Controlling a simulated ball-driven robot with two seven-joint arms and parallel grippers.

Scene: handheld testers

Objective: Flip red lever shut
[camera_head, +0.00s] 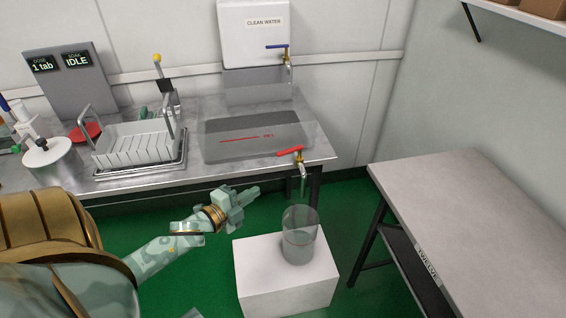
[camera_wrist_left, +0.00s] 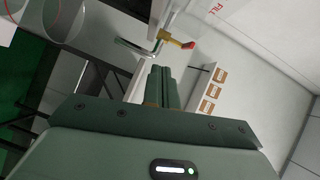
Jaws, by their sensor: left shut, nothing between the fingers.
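The red lever (camera_head: 289,151) sits on a brass tap (camera_head: 299,159) at the front right of the clear tank (camera_head: 225,137). In the head view it points left from the tap, roughly level. The spout hangs down above a clear cylindrical vessel (camera_head: 299,248). My left gripper (camera_head: 256,190) is shut and empty, below and left of the lever, apart from it. In the left wrist view the red lever (camera_wrist_left: 189,45) shows just beyond the shut fingertips (camera_wrist_left: 160,70). Whether liquid flows from the spout I cannot tell. My right gripper is not in view.
The vessel stands on a white block (camera_head: 268,272). A white tank marked CLEAN WATER (camera_head: 254,35) has a blue-lever tap (camera_head: 277,46). A dish rack (camera_head: 135,150) stands left on the metal counter. A grey side table (camera_head: 480,215) is at right.

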